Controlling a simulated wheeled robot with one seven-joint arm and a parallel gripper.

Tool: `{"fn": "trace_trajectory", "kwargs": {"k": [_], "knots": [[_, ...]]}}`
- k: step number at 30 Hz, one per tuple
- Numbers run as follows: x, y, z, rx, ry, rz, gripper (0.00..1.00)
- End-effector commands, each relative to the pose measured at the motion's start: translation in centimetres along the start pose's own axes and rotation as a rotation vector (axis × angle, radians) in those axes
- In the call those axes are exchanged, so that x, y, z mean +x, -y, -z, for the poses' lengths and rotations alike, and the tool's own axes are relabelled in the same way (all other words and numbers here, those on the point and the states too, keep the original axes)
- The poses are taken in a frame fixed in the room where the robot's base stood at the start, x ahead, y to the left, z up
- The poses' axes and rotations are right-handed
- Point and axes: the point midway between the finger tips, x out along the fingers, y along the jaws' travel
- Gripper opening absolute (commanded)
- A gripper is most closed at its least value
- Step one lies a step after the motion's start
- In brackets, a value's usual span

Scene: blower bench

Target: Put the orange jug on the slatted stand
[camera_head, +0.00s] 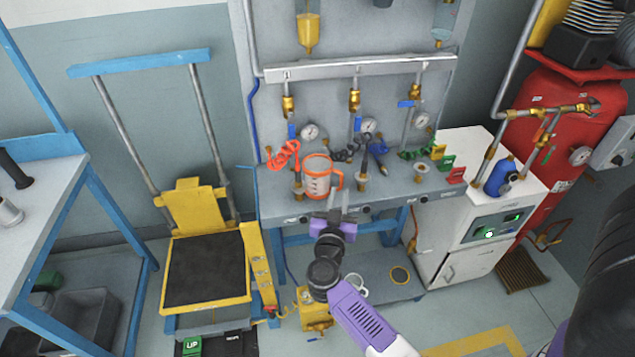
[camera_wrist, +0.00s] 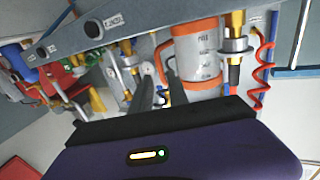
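The orange jug (camera_head: 317,181) has a pale body with orange rims and an orange handle on its right side. It stands upright on the grey bench (camera_head: 384,196), near its front left. In the wrist view the jug (camera_wrist: 198,58) appears upside down, just beyond the fingers. My gripper (camera_head: 341,197) is in front of the jug, close to its handle. Whether a finger touches the handle cannot be told. A low brown slatted stand (camera_head: 522,272) is on the floor at the right, beside the white cabinet; its top looks empty.
Hoses, gauges and brass fittings crowd the bench behind the jug. A white cabinet (camera_head: 455,240) stands right of the bench, with a red tank (camera_head: 560,130) behind it. A yellow lift trolley (camera_head: 207,270) stands at left. Floor is clear in front of the cabinet.

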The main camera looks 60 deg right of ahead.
Motion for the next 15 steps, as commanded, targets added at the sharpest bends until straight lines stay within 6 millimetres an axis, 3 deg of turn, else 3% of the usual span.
{"fn": "trace_trajectory", "kwargs": {"k": [15], "knots": [[6.1,0.2,-0.1,0.002,-0.001,0.000,0.20]]}}
